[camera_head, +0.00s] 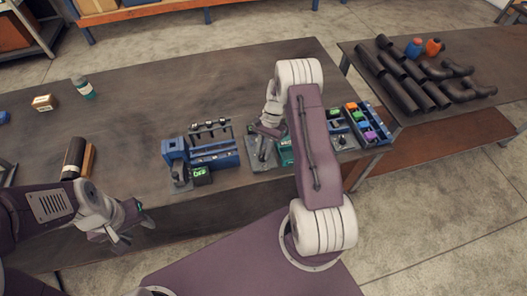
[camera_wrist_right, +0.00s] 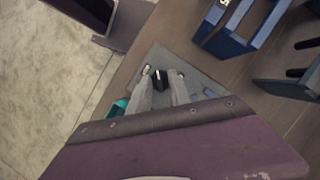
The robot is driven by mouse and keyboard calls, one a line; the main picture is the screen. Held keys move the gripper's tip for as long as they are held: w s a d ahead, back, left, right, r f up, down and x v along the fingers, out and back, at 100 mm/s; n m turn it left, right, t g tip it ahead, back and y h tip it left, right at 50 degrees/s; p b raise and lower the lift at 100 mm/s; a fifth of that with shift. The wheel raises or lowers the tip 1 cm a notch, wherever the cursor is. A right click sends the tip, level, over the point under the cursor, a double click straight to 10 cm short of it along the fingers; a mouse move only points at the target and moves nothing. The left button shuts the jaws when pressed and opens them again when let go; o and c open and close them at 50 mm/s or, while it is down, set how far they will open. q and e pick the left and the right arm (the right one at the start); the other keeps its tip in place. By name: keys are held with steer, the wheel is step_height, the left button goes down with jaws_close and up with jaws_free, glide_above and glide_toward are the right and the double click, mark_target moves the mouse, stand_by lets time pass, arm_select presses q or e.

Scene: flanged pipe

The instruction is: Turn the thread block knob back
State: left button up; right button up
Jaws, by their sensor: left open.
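A grey plate (camera_wrist_right: 195,72) in the right wrist view carries a small black knob (camera_wrist_right: 161,80). My right gripper (camera_wrist_right: 160,84) is over the plate, its two pale fingers standing apart on either side of the knob. I cannot tell whether they touch it. In the head view my right gripper (camera_head: 268,129) points down at the grey plate, and my arm hides part of this station. A teal block (camera_head: 287,153) shows beside it. My left gripper (camera_head: 130,216) is open and empty near the table's front edge.
A blue fixture (camera_head: 212,158) with a lit display stands left of the plate. A blue tray of coloured parts (camera_head: 368,124) stands right. A dark cylinder (camera_head: 74,157), a bottle (camera_head: 82,87) and a small box (camera_head: 44,102) are at left. Dark pipes (camera_head: 400,85) lie on another table.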

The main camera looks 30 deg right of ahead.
stand_by(0.3)
steer(key=b+v, duration=0.2)
steer(key=v, duration=0.7)
